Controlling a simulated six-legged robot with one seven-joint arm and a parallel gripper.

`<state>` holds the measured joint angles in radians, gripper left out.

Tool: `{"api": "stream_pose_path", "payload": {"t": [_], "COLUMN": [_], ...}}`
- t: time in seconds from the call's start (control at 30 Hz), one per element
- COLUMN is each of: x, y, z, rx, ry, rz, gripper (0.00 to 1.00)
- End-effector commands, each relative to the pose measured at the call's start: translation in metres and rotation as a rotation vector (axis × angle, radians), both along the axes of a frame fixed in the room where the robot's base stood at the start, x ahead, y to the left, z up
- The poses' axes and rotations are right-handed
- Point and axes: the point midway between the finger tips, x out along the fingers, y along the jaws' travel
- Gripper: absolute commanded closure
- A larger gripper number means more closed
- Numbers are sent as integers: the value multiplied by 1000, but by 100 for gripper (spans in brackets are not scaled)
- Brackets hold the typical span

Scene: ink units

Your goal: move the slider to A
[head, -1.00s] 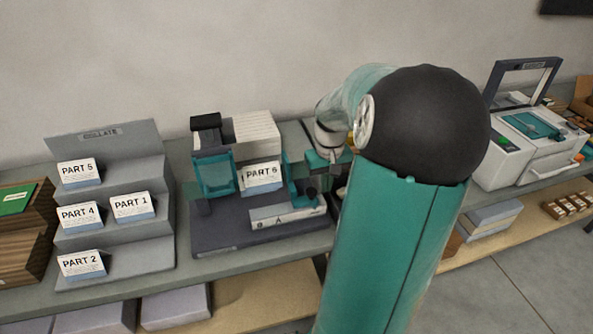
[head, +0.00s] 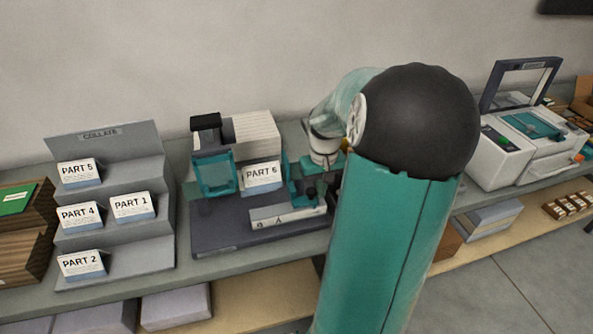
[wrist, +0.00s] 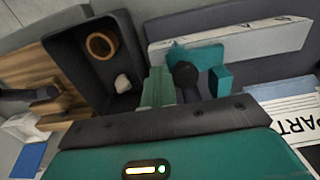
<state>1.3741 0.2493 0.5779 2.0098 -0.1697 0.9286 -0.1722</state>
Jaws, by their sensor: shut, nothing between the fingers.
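The slider (wrist: 195,55) is a teal block with a round black knob (wrist: 185,73). It sits by a pale rail (wrist: 235,42) with dark markings. The knob is at the rail's right end, right of the A, partly hidden by my gripper. My gripper (wrist: 160,86) is shut and empty, just beside the knob in the wrist view. In the head view my gripper (head: 313,178) is low over that right end; contact cannot be told.
A PART 6 card (head: 262,175) stands behind the rail, left of my gripper. A dark tray (wrist: 75,60) with an orange ring and a pale lump lies left of my gripper in the wrist view. A grey stepped rack (head: 150,235) holds several cards.

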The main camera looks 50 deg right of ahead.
Motion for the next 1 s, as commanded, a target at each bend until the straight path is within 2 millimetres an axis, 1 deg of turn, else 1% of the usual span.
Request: {"api": "stream_pose_path", "payload": {"t": [1.0], "x": [19], "y": [33], "z": [0], "rx": [1], "ry": [-1], "rz": [1], "gripper": [100]}}
